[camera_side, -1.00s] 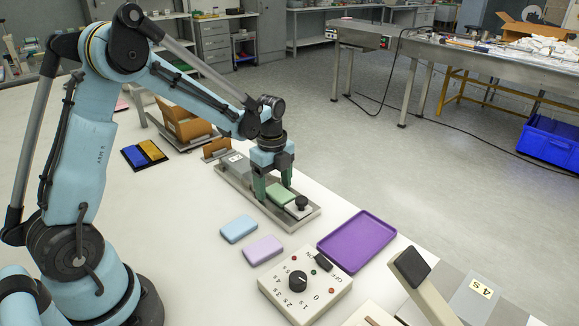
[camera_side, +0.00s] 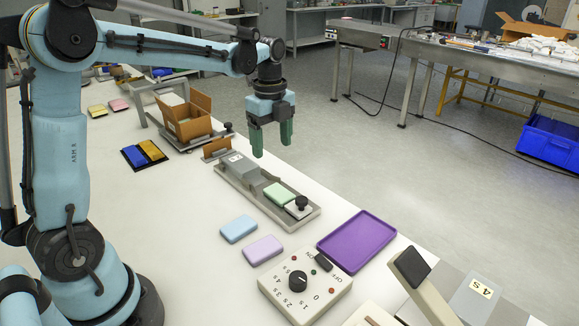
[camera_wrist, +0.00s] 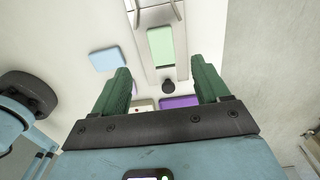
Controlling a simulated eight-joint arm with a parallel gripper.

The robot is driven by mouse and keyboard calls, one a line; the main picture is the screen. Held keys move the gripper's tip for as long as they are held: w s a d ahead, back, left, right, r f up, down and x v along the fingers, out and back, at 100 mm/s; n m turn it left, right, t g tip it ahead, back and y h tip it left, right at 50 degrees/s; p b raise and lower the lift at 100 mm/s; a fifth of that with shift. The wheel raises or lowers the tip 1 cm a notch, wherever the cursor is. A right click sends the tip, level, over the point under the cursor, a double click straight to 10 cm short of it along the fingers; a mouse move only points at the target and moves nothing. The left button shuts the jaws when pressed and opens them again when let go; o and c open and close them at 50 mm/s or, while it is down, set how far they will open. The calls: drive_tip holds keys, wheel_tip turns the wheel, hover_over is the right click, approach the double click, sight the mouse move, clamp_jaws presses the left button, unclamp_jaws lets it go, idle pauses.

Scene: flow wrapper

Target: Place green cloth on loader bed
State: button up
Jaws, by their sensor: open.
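The green cloth (camera_side: 279,194) is a pale green folded pad. It lies flat on the grey metal loader bed (camera_side: 262,205), between a grey block and a black knob. In the wrist view the cloth (camera_wrist: 161,47) lies lengthwise on the bed (camera_wrist: 182,52), seen beyond the gap between my fingers. My gripper (camera_side: 271,152) has green fingers pointing down. It is open and empty, raised well above the bed near the grey block, apart from the cloth. Its fingers also show spread apart in the wrist view (camera_wrist: 162,75).
A light blue pad (camera_side: 238,229) and a lilac pad (camera_side: 263,250) lie left of the bed. A purple tray (camera_side: 356,241) and a dial control box (camera_side: 305,285) are in front. An open cardboard box (camera_side: 185,117) stands behind. A black holder (camera_side: 144,154) carries blue and yellow pads.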

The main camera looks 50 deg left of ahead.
drive_tip(key=s+d+n+t, duration=0.7)
drive_tip(key=s+n, duration=0.5)
drive_tip(key=n, duration=0.6)
drive_tip(key=shift+s+d, duration=0.3)
drive_tip(key=shift+d, duration=0.55)
